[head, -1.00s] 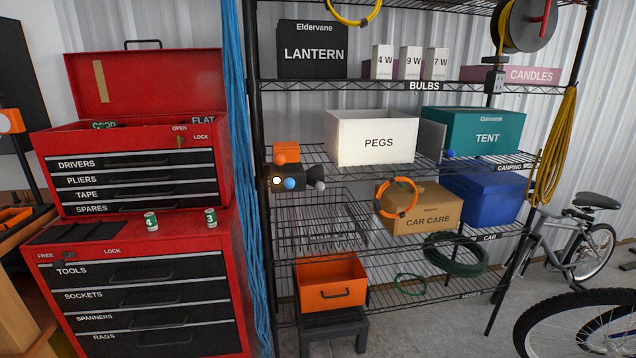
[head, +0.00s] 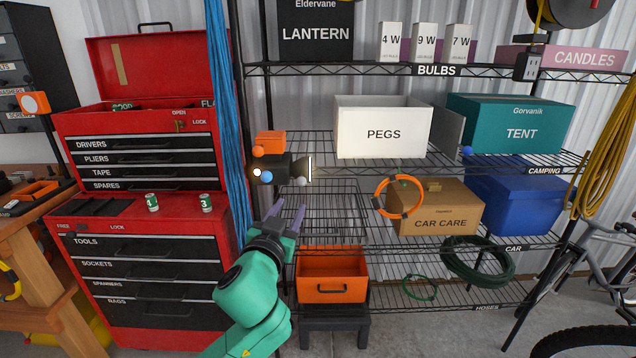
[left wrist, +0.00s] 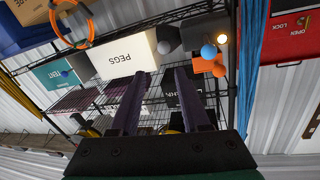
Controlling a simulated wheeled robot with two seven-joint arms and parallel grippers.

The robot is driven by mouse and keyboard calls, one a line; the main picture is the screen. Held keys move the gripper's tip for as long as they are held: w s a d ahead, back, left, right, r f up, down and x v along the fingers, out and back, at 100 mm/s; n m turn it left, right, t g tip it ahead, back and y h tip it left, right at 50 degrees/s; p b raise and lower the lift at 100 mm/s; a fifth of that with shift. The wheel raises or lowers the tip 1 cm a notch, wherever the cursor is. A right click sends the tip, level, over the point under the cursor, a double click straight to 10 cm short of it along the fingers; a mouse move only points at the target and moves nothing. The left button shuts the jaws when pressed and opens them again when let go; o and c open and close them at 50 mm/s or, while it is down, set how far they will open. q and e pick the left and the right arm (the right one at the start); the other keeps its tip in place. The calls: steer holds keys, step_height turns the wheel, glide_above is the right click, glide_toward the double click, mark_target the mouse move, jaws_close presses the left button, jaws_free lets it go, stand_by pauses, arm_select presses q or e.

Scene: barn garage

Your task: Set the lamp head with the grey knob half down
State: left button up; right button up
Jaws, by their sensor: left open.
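The lamp (head: 276,168) is a dark box on the shelf's middle level, with a small glowing white spot at its left front. A blue knob (head: 267,177) and an orange knob (head: 258,151) are beside it. The grey knob (head: 301,181) is at its right end, by a dark head with a pale bright edge (head: 309,168). In the left wrist view the grey knob (left wrist: 163,47) shows beyond the fingertips, left of the blue knob (left wrist: 208,52). My left gripper (head: 287,208) is open and empty, below and in front of the lamp, apart from it. My right gripper is out of view.
Blue cords (head: 222,110) hang at the left shelf post. A wire basket (head: 330,205) and an orange bin (head: 331,270) are below.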

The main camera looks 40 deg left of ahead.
arm_select(q)
steer(key=p, duration=0.2)
glide_toward(300, 183)
steer(key=x, duration=0.2)
steer(key=p+x, duration=0.1)
steer(key=x, duration=0.7)
steer(key=shift+w, duration=0.2)
steer(key=shift+w+a, duration=0.35)
steer(key=shift+f, duration=0.1)
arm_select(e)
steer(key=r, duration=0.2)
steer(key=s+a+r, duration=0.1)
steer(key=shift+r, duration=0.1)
arm_select(q)
steer(key=shift+d, duration=0.1)
jaws_close()
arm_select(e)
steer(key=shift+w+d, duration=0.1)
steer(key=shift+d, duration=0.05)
